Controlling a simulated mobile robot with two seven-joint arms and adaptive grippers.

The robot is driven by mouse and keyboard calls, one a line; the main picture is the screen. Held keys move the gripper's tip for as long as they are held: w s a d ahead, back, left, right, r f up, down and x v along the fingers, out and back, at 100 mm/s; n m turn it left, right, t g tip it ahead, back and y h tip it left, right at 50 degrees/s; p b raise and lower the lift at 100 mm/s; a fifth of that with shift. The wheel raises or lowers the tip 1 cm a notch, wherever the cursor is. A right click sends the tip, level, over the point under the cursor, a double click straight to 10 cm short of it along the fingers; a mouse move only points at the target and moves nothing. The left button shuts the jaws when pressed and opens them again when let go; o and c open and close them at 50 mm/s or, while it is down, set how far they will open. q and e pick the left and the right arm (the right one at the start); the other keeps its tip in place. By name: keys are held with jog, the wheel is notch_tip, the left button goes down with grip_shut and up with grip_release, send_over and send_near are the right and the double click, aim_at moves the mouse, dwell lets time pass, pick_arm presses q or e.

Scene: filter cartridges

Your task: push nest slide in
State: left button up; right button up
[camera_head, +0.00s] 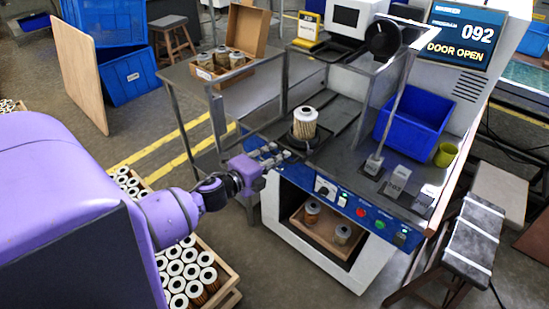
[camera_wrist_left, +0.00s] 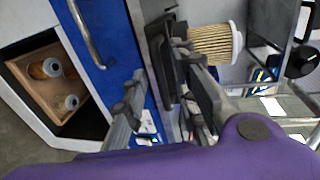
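The nest slide (camera_head: 304,142) is a dark holder at the machine's front opening. A pleated cream filter cartridge (camera_head: 304,122) stands upright in it. In the left wrist view the cartridge (camera_wrist_left: 216,44) lies beyond the dark front part of the slide (camera_wrist_left: 162,62). My left gripper (camera_head: 280,157) is at the front edge of the machine, just in front of and left of the nest. In the left wrist view the fingers of my left gripper (camera_wrist_left: 163,100) are apart, with a gap between them. I cannot tell whether they touch the slide. My right gripper is not in view.
A screen (camera_head: 460,36) reads "DOOR OPEN". A blue bin (camera_head: 412,120) stands on the machine top, right of the nest. A blue control panel (camera_head: 340,200) lies below the front edge, above a compartment with a wooden tray (camera_head: 326,235). Crates of cartridges (camera_head: 185,272) stand at lower left.

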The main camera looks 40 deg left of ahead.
pick_arm(q)
jog(key=shift+w, duration=0.15)
jog(key=shift+f, duration=0.1)
grip_shut()
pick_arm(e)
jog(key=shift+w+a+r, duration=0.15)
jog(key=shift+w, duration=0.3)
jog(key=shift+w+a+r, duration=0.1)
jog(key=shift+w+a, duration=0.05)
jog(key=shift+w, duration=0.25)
pick_arm(q)
jog(key=x, duration=0.4)
jog(key=shift+w+r, duration=0.25)
jog(key=shift+w, duration=0.05)
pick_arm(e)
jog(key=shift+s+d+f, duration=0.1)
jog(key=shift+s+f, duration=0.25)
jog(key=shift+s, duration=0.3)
